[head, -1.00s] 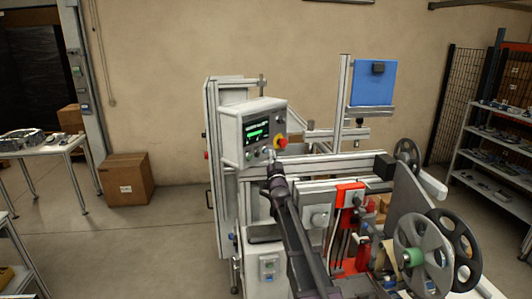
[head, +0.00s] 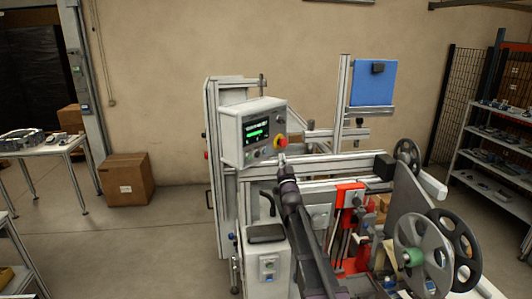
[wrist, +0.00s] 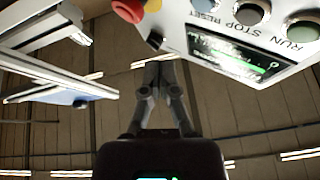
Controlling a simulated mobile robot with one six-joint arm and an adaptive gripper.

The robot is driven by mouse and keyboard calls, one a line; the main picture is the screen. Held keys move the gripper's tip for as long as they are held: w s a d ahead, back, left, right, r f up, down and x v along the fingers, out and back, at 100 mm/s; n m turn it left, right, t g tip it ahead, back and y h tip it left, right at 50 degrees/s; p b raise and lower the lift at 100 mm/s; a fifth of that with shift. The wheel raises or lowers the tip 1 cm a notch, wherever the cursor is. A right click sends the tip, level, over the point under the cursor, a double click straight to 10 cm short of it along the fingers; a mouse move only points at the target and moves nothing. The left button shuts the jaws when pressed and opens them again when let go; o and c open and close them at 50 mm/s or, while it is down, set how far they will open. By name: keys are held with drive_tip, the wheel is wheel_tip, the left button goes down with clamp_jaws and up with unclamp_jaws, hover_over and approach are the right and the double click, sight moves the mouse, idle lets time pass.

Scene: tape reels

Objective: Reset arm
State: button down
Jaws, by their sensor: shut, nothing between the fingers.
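My arm reaches up from the bottom of the head view. My gripper (head: 283,159) is at its end, just below and right of the control panel (head: 232,139), near the red emergency-stop knob (head: 281,142). In the wrist view my gripper (wrist: 160,68) has its fingers together and nothing between them. The panel (wrist: 180,22) shows upside down at the upper right there, with its lit green screen (wrist: 225,52) and RUN, STOP and RESET buttons. The red knob (wrist: 127,10) is at the top. The fingers appear apart from the panel, though the exact gap is unclear.
The machine frame (head: 345,100) and a blue plate (head: 373,83) stand behind. Reels (head: 420,246) are at the lower right. A shelf (head: 500,152) is at far right. A cardboard box (head: 126,180) and a table (head: 55,148) are left, with open floor between box and machine.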

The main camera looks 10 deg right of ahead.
idle(0.5)
drive_tip(key=s+a+f+g+b, duration=0.1)
drive_tip(key=s+f+g+b, duration=0.4)
drive_tip(key=f, duration=0.9)
drive_tip(key=s+a+f+g+b, duration=0.1)
drive_tip(key=s+f+g+b, duration=0.2)
drive_tip(key=s+f+g, duration=0.75)
drive_tip(key=s+a+f+n+g+b, duration=0.1)
drive_tip(key=s+f+g+b, duration=0.2)
drive_tip(key=s+f, duration=0.6)
drive_tip(key=s+a+f+n+g+b, duration=0.1)
drive_tip(key=s+f+g+b, duration=0.3)
drive_tip(key=s+f, duration=0.5)
drive_tip(key=s+a+g, duration=0.1)
drive_tip(key=s, duration=0.5)
drive_tip(key=shift+f+n, duration=0.2)
drive_tip(key=shift+n, duration=0.1)
drive_tip(key=shift+d, duration=0.1)
